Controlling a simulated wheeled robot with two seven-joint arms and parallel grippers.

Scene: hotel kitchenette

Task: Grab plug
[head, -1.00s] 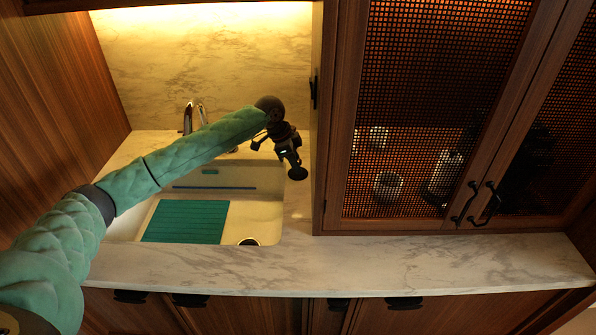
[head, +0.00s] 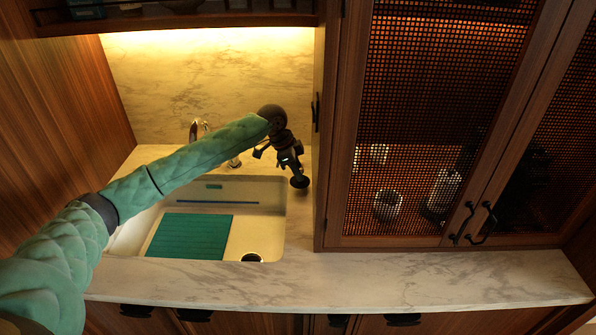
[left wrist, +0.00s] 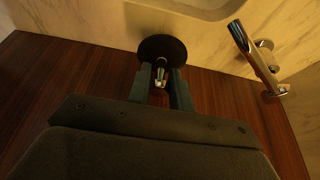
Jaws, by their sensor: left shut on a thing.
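The plug is a round black disc with a small metal knob. In the left wrist view the plug (left wrist: 162,46) sits at the fingertips, with its knob between the two fingers. My left gripper (left wrist: 160,84) is shut on that knob. In the head view my left gripper (head: 290,164) holds the plug (head: 299,182) up in the air, at the right edge of the sink in the picture. The sink's drain opening (head: 251,257) shows dark at its front right. My right gripper is not in view.
The white sink (head: 242,236) holds a teal ribbed mat (head: 190,236). A chrome faucet (head: 196,128) stands behind it, partly hidden by my left arm; a faucet also shows in the left wrist view (left wrist: 254,55). A mesh-door cabinet (head: 333,205) stands right of the gripper. The marble counter (head: 400,275) is clear.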

